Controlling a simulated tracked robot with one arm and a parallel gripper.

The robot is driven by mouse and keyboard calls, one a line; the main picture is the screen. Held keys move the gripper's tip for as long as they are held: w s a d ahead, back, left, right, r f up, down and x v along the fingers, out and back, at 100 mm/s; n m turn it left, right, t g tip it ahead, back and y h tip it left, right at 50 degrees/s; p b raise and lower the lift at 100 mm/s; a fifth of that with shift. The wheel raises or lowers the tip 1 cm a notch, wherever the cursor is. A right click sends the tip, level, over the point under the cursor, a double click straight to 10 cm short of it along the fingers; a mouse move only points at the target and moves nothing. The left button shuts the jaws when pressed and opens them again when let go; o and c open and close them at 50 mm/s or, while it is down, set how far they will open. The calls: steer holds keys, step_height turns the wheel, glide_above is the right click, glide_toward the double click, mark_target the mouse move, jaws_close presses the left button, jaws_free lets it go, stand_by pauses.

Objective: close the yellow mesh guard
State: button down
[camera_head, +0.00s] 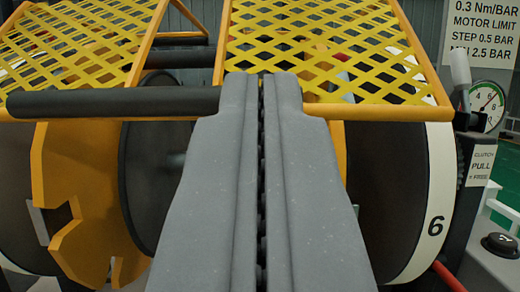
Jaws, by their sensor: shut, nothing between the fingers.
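The yellow mesh guard (310,45) spans the top of the picture in an orange-yellow frame, with a second mesh panel at the upper left. A black handle bar (110,102) runs along its lower left edge. My gripper (262,85) is shut and empty in the middle of the view. Its fingertips overlap the right end of the handle bar and the frame's lower edge in the picture. I cannot tell whether they touch. My fingers hide the middle of the machine below the guard.
Below the guard are a yellow notched plate (85,190), dark discs and a white-rimmed wheel marked 6 (432,200). At the right are a pressure gauge (486,105), a clutch label (481,165), a black knob (498,244) and a red rod (449,277). A sign (482,30) hangs at the upper right.

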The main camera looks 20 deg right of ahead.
steer(key=s+f+b, duration=0.1)
steer(key=f+b, duration=0.1)
steer(key=s+a+f+b, duration=0.1)
steer(key=s+f+b, duration=0.1)
steer(key=shift+s+a+f, duration=0.1)
steer(key=shift+a+f, duration=0.05)
steer(key=shift+f, duration=0.05)
steer(key=w+a+r+n+g+y, duration=0.25)
steer(key=a+r+y, duration=0.35)
steer(key=a+r, duration=0.45)
steer(key=s+a+r+n+g+y, duration=0.2)
steer(key=s+a+r+g+y, duration=0.15)
steer(key=s+a+r, duration=0.65)
step_height(320, 180, up, 11)
steer(key=d+p, duration=0.1)
steer(key=p, duration=1.1)
steer(key=shift+s+d+r, duration=0.15)
steer(key=shift+s+r, duration=0.05)
steer(key=shift+s, duration=0.2)
steer(key=shift+h, duration=0.25)
